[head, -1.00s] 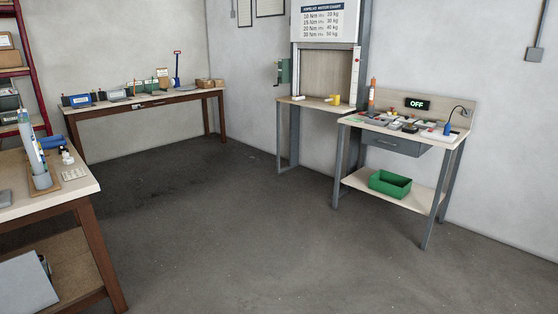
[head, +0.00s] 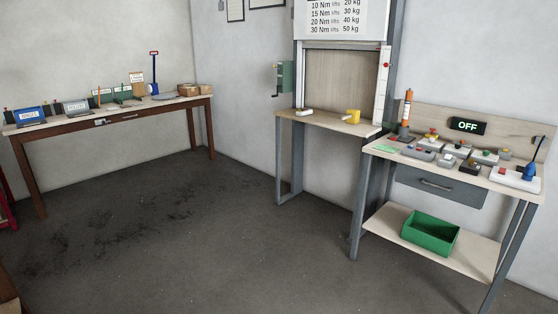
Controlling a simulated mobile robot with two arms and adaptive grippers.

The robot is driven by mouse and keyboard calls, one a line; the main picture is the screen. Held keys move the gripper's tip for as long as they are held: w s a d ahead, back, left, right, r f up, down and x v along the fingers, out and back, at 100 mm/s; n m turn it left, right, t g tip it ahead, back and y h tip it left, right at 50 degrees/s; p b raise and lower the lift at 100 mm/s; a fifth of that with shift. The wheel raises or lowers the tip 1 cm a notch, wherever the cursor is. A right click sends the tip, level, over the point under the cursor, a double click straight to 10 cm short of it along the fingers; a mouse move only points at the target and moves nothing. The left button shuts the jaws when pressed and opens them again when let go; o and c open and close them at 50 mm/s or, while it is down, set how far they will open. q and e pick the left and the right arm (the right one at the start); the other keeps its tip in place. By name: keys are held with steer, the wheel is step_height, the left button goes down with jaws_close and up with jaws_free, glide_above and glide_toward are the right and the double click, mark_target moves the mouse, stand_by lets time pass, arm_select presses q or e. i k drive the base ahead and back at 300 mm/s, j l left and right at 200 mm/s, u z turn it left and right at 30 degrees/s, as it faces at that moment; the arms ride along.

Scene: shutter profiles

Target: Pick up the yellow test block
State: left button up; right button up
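A small yellow object (head: 352,116), which looks like the yellow test block, sits on the light wooden shelf (head: 325,122) of the test stand under the motor chart. A white piece (head: 304,112) lies to its left on the same shelf. The yellow object is small in the view, so its exact shape is hard to tell. Neither of my grippers is in the head view.
A long table (head: 110,120) stands left. The floor (head: 200,245) between is clear.

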mark_target(352, 116)
steer(key=i, duration=2.3)
